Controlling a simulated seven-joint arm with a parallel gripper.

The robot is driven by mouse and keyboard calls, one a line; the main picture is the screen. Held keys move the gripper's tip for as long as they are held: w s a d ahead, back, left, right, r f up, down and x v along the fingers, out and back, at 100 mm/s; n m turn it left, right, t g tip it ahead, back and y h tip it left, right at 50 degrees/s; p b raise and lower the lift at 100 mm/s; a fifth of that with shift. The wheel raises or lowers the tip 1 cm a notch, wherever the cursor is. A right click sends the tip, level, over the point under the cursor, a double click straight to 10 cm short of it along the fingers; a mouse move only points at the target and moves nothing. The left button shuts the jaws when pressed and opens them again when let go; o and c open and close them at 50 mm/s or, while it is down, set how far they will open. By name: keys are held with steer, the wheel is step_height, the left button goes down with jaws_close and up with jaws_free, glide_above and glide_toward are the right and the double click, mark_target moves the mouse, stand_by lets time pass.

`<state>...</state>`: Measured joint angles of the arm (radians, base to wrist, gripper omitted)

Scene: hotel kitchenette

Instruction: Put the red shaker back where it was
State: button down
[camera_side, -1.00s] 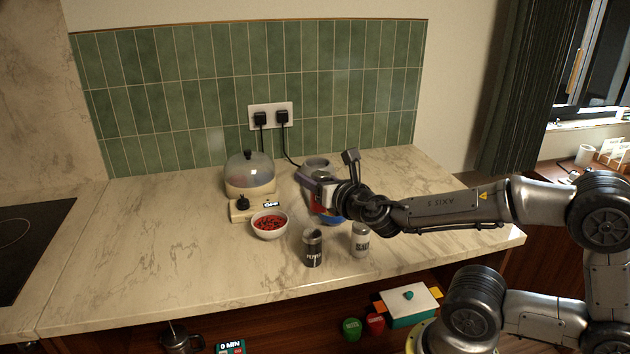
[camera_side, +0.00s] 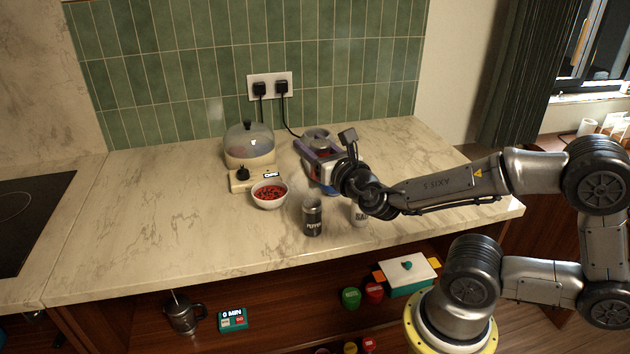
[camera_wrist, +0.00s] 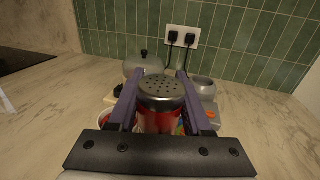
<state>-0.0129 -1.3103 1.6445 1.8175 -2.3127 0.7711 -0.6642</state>
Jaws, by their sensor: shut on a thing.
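The red shaker has a grey perforated metal lid and a red body, seen close in the wrist view (camera_wrist: 161,87). It stands roughly upright between the two purple fingers of my gripper (camera_wrist: 158,88), which is shut on it. In the side view my gripper (camera_side: 318,152) is over the back right part of the counter, behind the salt and pepper shakers. There the shaker is mostly hidden by the fingers and wrist. I cannot tell whether its base touches anything.
A dark pepper shaker (camera_side: 312,217) and a white salt shaker (camera_side: 359,215), partly covered by my wrist, stand in front. A bowl of red pieces (camera_side: 269,195) and a domed cooker (camera_side: 249,146) are left of my gripper. A grey round container (camera_wrist: 203,87) is behind. The counter's left is clear.

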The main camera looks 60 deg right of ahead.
steer(key=shift+s+d+r+h, duration=0.2)
steer(key=shift+d+h, duration=0.1)
steer(key=s+r+m+g+h, duration=0.2)
steer(key=s+m+g+h, duration=0.1)
steer(key=s, duration=0.2)
steer(key=a+n+t+y, duration=0.3)
steer(key=a+y, duration=0.1)
steer(key=a, duration=0.8)
steer(key=w+f, duration=0.3)
steer(key=w, duration=0.1)
steer(key=w+f, duration=0.4)
steer(key=w, duration=0.1)
steer(key=w+f, duration=0.3)
steer(key=w, duration=0.1)
steer(key=shift+w+a+f, duration=0.15)
steer(key=shift+a+f, duration=0.2)
steer(key=shift+f, duration=1.5)
